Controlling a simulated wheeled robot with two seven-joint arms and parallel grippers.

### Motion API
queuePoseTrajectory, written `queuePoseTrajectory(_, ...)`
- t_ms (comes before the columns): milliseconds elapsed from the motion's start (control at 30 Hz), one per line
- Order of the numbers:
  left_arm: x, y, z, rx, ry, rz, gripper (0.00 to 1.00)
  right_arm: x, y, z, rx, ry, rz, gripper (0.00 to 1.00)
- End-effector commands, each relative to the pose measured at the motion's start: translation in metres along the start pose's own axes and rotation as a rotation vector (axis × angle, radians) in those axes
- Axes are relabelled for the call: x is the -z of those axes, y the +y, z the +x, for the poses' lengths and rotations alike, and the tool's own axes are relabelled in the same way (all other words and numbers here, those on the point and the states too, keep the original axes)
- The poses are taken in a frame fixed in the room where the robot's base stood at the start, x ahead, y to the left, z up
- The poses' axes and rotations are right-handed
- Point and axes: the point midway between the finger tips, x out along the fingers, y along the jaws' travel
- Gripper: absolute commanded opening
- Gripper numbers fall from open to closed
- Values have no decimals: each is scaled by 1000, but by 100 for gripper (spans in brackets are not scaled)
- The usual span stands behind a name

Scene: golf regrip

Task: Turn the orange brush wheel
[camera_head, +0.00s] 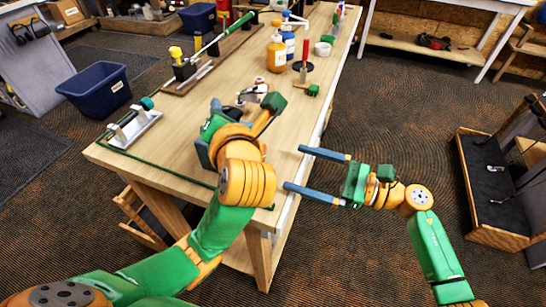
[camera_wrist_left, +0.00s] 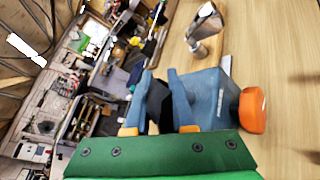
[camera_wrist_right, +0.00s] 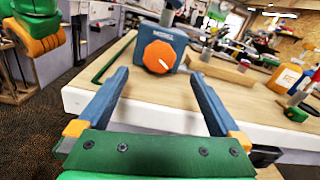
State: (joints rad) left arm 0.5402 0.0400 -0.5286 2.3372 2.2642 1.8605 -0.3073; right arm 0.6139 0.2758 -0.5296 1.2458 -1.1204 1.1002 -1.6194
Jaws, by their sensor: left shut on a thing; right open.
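The orange brush wheel (camera_wrist_right: 159,56) faces me in the right wrist view as a round orange disk with a white mark, on a blue housing (camera_wrist_right: 182,47) on the bench. In the left wrist view the wheel (camera_wrist_left: 252,109) sits at the right end of the housing (camera_wrist_left: 219,85). My left gripper (camera_wrist_left: 160,76) is shut on a dark part close beside the housing; exactly what it grips is hard to see. In the head view my left wrist covers the wheel. My right gripper (camera_head: 318,172) is open and empty at the bench's right edge, its fingers apart and pointing toward the bench.
The bench (camera_head: 170,165) holds an orange bottle (camera_head: 276,54), a red-handled tool (camera_head: 305,58) and a metal stand (camera_head: 134,130) at the left. A silver club head (camera_wrist_left: 206,22) is near the left gripper. A blue bin (camera_head: 97,90) stands left of the bench.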

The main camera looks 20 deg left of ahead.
Motion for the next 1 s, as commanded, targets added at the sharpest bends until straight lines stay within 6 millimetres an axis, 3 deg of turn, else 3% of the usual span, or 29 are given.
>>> queuePoseTrajectory(100, 1, 0, 0, 0, 3, 1, 0, -1, 0, 32, -2, -3, 0, 100)
queuePoseTrajectory(300, 1, 0, 0, 0, 3, 1, 0, 0, 0, 68, 0, -2, -1, 100)
queuePoseTrajectory(633, 1, 0, 0, 0, 3, 1, 0, 0, 0, 75, 0, 1, -3, 100)
queuePoseTrajectory(667, 1, 0, 0, 0, 3, 1, 0, 0, 0, 75, 0, 1, -3, 95)
queuePoseTrajectory(933, 1, 0, 0, 0, 3, 1, 0, 0, 0, 74, 1, 1, -3, 22)
queuePoseTrajectory(1000, 1, 0, 0, 0, 4, 1, 0, 0, 0, 74, 2, 1, -3, 16)
